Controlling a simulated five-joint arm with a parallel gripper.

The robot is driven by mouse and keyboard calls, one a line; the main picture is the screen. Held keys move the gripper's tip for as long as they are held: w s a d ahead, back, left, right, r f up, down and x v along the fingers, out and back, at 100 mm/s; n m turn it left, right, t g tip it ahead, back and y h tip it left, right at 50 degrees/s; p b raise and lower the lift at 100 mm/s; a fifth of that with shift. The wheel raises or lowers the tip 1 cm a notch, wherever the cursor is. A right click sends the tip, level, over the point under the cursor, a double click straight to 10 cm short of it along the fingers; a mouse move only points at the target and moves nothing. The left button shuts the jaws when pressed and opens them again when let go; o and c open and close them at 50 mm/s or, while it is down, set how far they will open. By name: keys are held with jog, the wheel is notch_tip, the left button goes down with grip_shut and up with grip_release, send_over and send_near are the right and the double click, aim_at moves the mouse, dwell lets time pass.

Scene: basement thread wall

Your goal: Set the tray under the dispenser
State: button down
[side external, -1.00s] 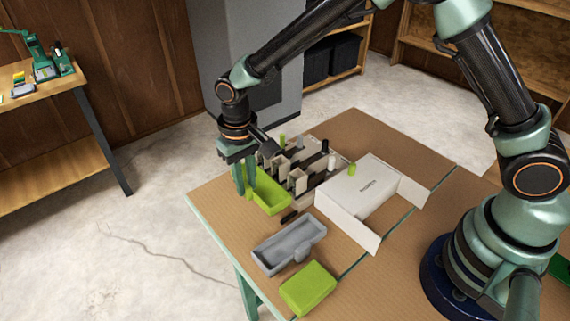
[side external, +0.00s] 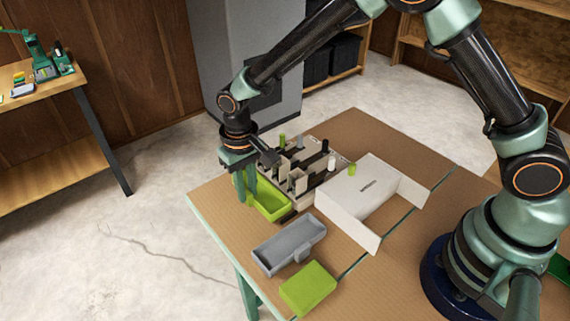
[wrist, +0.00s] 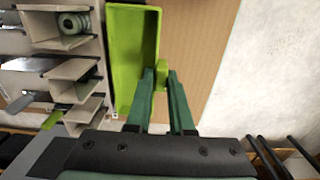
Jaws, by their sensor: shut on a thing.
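The lime-green open tray (side external: 268,202) is at the far-left part of the table, in front of the beige dispenser (side external: 300,203) with its row of chutes. My gripper (side external: 245,190) is shut on the small tab at the tray's outer side. In the wrist view, the fingers (wrist: 161,82) close around that tab, and the tray (wrist: 126,60) lies beside the dispenser's chute mouths (wrist: 62,75), with a narrow gap showing. The tray looks empty and level. I cannot tell whether it touches the table.
A grey tray (side external: 290,243) and a lime-green block (side external: 308,288) lie toward the table's near edge. A white open box (side external: 362,200) stands right of the dispenser. A small dark piece (side external: 289,216) lies by the green tray. Bare cardboard-coloured tabletop (side external: 222,205) shows at the left.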

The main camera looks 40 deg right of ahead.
jog(key=shift+f, duration=0.6)
jog(key=c, duration=0.7)
grip_release()
jog(key=shift+r, duration=3.5)
